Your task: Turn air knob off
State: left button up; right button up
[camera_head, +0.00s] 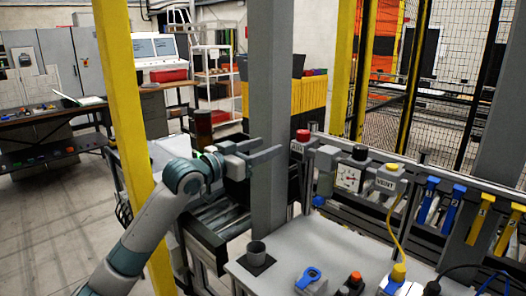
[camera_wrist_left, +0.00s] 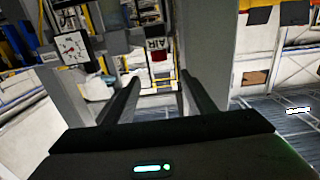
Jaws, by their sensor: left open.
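A red knob (camera_head: 303,135) sits on a grey block on the fixture in the head view, just right of the grey post. In the left wrist view an upside-down AIR label (camera_wrist_left: 156,43) shows beyond the fingers, with a small red part (camera_wrist_left: 158,56) by it. I take this to be the air knob. My left gripper (camera_head: 270,147) is open, its fingers pointing right toward the red knob, with a gap between. In the wrist view the open fingers (camera_wrist_left: 158,82) frame the label area, with nothing between them. My right gripper is not in view.
The grey post (camera_head: 268,110) stands close to my left fingers. A pressure gauge (camera_head: 348,178), a black knob (camera_head: 360,152) and a VENT block (camera_head: 388,182) with a yellow cap are right of the red knob.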

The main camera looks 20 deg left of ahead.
pick_arm(q)
jog(key=shift+c, duration=1.3)
jog(key=s+d+n+t+y+p, duration=0.1)
jog(key=d+n+y+p, duration=0.5)
jog(key=d+y, duration=0.3)
jog(key=shift+r+y+p, duration=0.15)
jog(key=shift+y+p, duration=0.15)
jog(key=shift+p, duration=0.05)
